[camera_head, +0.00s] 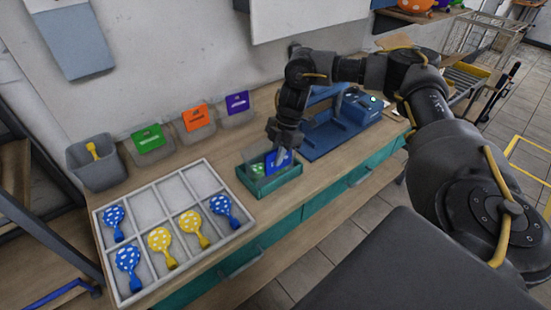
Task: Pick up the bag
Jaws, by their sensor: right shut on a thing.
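A blue bag (285,162) stands at the right end of a small green open box (266,186) on the wooden table. My right gripper (280,152) reaches down over the box and is shut on the top of the blue bag. The fingers cover part of the bag. Something green with pale marks (258,171) lies in the box to the left of it. My left gripper is not in view.
A white divided tray (150,190) with several dotted blue and yellow balloons stands at the left. Behind it are a grey bin (95,172) and clear bins with green (149,138), orange (196,117) and purple (237,102) cards. A blue machine (345,118) stands right of the box.

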